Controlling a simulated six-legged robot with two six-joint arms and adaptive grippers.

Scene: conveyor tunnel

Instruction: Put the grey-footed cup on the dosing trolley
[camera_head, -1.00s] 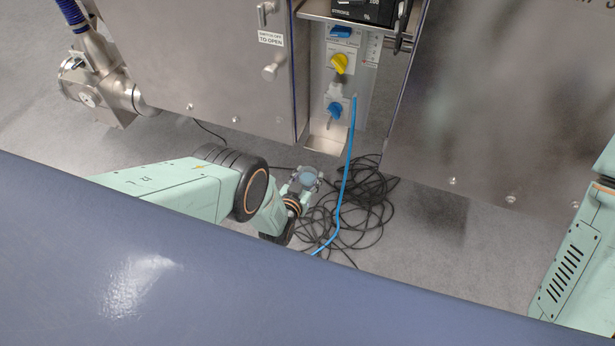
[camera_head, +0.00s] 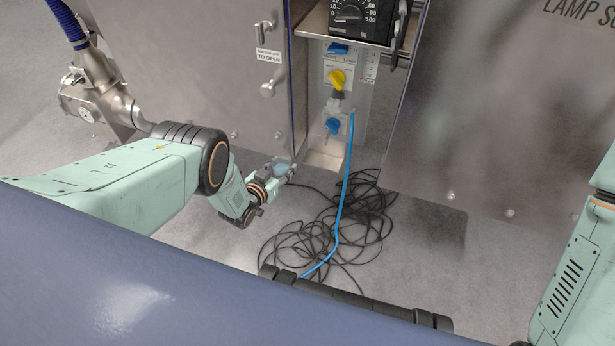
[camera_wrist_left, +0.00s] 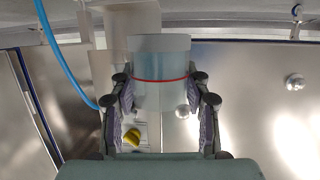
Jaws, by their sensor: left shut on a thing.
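My left gripper (camera_head: 280,172) is shut on a pale bluish see-through cup (camera_wrist_left: 160,66) with a red line around it. In the left wrist view the cup sits between both finger pads of the gripper (camera_wrist_left: 160,96). In the head view the cup is small and partly hidden by the fingers, in front of the steel cabinet. No trolley can be made out for certain. My right gripper is out of view; only part of the right arm shows at the right edge.
A blue hose (camera_head: 345,205) hangs down to coiled black cables (camera_head: 320,225) on the grey floor. A steel door (camera_head: 205,75) is at left.

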